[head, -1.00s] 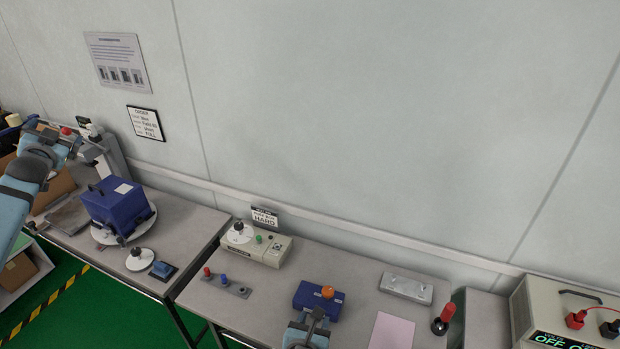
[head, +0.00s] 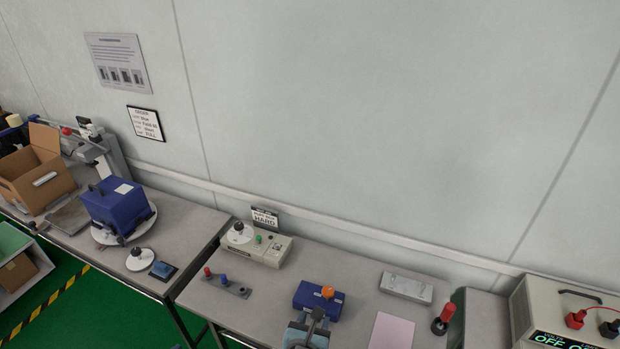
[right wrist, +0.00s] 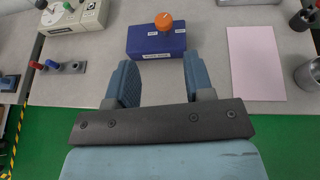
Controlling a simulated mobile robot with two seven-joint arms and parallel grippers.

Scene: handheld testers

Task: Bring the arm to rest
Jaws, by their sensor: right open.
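My right gripper (right wrist: 160,84) is open and empty in the right wrist view. Its fingers point at the front of a blue box with an orange knob (right wrist: 156,40), with nothing between them. In the head view the same blue box (head: 312,300) sits on the near table, and my right gripper (head: 307,332) shows at the bottom edge just in front of it. I cannot tell from these frames how high the fingers are above the table. My left gripper and arm are out of the head view.
A beige tester (head: 268,250), a strip with red and blue knobs (head: 228,287), a pink sheet (head: 391,331) and a grey metal block (head: 406,288) lie around the blue box. A power supply (head: 560,310) stands far right. An open cardboard box (head: 38,180) stands at left.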

